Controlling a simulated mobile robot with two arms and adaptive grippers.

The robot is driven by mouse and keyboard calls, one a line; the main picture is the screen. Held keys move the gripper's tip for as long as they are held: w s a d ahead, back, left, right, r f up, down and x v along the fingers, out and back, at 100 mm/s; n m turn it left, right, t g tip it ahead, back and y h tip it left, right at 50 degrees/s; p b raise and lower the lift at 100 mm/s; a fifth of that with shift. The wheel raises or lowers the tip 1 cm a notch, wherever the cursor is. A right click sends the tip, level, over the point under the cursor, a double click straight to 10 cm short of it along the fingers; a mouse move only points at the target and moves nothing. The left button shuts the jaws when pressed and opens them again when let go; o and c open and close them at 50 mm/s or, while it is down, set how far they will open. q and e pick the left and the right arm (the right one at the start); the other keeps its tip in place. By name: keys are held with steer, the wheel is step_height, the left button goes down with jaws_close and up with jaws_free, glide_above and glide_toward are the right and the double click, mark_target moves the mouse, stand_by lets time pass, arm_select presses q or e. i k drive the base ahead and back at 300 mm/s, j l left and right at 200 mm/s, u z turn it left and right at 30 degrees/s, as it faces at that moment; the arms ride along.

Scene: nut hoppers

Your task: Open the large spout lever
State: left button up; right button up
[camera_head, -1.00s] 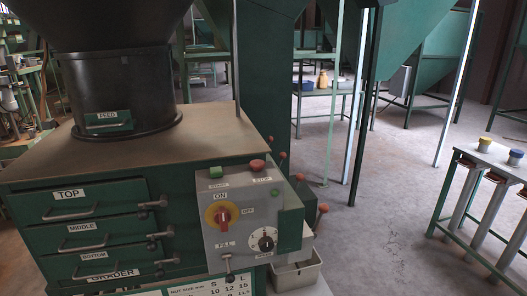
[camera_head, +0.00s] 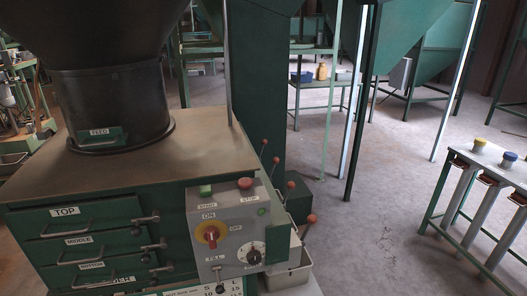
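Several thin levers with red ball knobs stand in a row along the right side of the green grader machine (camera_head: 100,193). The nearest lever knob (camera_head: 311,219) is by a grey metal bin (camera_head: 290,268). Farther back are another lever knob (camera_head: 291,185), a third (camera_head: 275,160) and the farthest (camera_head: 264,142). No size label shows beside the levers, so I cannot tell which one is the large spout lever. The spouts are hidden behind the machine body. Neither of my grippers is in view.
A control box (camera_head: 225,222) with a red-yellow switch is on the machine's front right corner, beside drawers marked TOP (camera_head: 65,211), MIDDLE and BOTTOM. A green-framed table (camera_head: 490,158) with grey tubes stands at right. Concrete floor (camera_head: 380,215) between is clear.

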mark_target(265, 143)
steer(key=i+l, duration=0.25)
steer(key=l, duration=0.15)
steer(key=i+l, duration=0.3)
steer(key=l, duration=0.15)
steer(key=i+l+u, duration=0.1)
steer(key=i+l, duration=0.15)
steer(key=l, duration=0.15)
steer(key=i+l, duration=0.25)
steer(key=l, duration=0.2)
steer(key=i+l+u, duration=0.1)
steer(key=i+l, duration=0.15)
steer(key=l, duration=0.15)
steer(key=i+l, duration=0.25)
steer(key=l, duration=0.25)
steer(key=i+l, duration=0.25)
steer(key=l, duration=0.2)
steer(key=i+l+u, duration=0.1)
steer(key=l, duration=0.35)
steer(key=i, duration=0.1)
